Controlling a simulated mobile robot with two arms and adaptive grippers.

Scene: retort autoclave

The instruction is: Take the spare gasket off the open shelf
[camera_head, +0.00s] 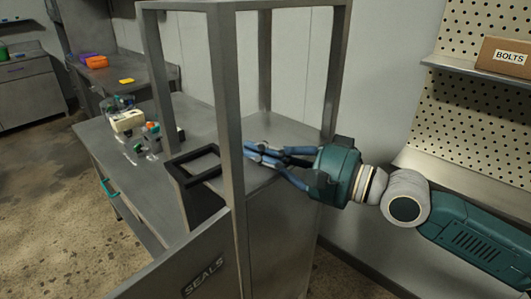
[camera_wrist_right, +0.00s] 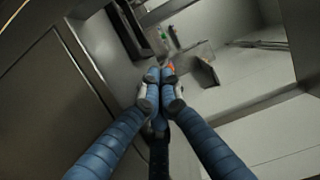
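A black square frame (camera_head: 179,167), which looks like the spare gasket, is at the left edge of the grey metal shelf unit (camera_head: 232,120), partly behind its front post. In the right wrist view a dark edge (camera_wrist_right: 133,30), probably the same frame, shows beyond the fingers. My right gripper (camera_head: 252,149) reaches in from the right between the unit's posts. Its blue fingers are drawn together and point at the frame. In the right wrist view the fingertips (camera_wrist_right: 160,76) meet with nothing visible between them, apart from the dark edge. My left gripper is not in view.
Posts of the shelf unit stand close around my right gripper. A grey panel marked SEALS (camera_head: 165,272) is in front. A long metal bench (camera_head: 105,140) with small items (camera_head: 130,121) lies left. A BOLTS box (camera_head: 504,56) sits on a wall shelf at right.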

